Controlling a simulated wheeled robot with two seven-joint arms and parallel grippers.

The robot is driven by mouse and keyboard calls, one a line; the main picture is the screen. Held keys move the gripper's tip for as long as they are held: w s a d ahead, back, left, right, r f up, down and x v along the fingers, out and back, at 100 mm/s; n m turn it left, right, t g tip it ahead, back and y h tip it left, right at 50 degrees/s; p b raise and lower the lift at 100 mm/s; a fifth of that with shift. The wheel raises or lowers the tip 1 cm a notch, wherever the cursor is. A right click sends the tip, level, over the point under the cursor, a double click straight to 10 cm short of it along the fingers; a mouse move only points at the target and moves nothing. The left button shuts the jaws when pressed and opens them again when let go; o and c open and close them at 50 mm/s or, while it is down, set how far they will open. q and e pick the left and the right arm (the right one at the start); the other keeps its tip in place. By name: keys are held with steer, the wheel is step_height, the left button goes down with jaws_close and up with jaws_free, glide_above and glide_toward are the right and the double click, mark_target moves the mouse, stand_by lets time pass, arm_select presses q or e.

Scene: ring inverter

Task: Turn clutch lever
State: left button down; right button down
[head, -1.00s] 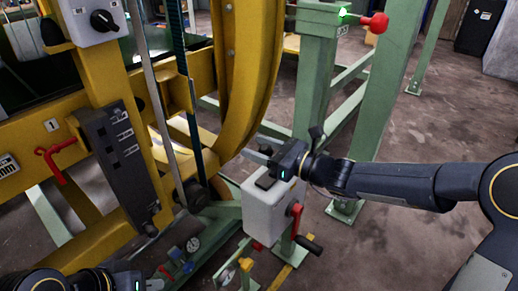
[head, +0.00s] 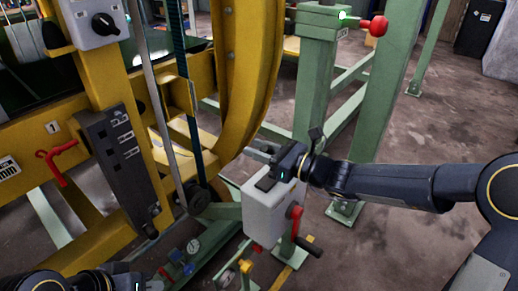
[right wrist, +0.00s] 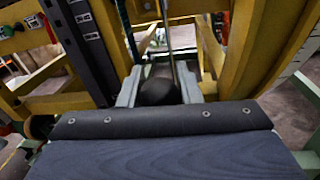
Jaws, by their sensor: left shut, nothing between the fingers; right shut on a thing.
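My right gripper (head: 262,150) is above the white box (head: 268,208), its fingers pointing left toward the yellow machine. The right wrist view shows its two grey fingers shut on a dark rounded knob (right wrist: 158,91). The knob appears to be a lever's end; the lever's shaft and base are hidden. My left gripper (head: 138,284) is shut and empty at the lower left edge, partly cut off. A red crank (head: 295,213) with a black handle (head: 308,246) is on the box's right side.
The yellow frame (head: 245,75) with its curved ring stands left of my right gripper. Green posts (head: 312,90) stand behind my right arm. A red hook-shaped lever (head: 58,166) and a dark slotted panel (head: 120,150) are at left.

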steer(key=shift+w+d+r+p, duration=0.1)
steer(key=shift+w+r+p, duration=0.05)
steer(key=shift+r+p, duration=0.15)
steer(key=w+d+m+t+p, duration=0.1)
steer(key=w+d+m+p, duration=0.5)
steer(key=m+p, duration=0.5)
steer(key=shift+w+d+f+m+t+p, duration=0.15)
steer(key=shift+w+f+m+t+p, duration=0.2)
steer(key=shift+w+p, duration=1.15)
steer(key=shift+s, duration=0.25)
steer(key=c, duration=1)
jaws_free()
steer(key=shift+c, duration=0.2)
steer(key=shift+d, duration=0.1)
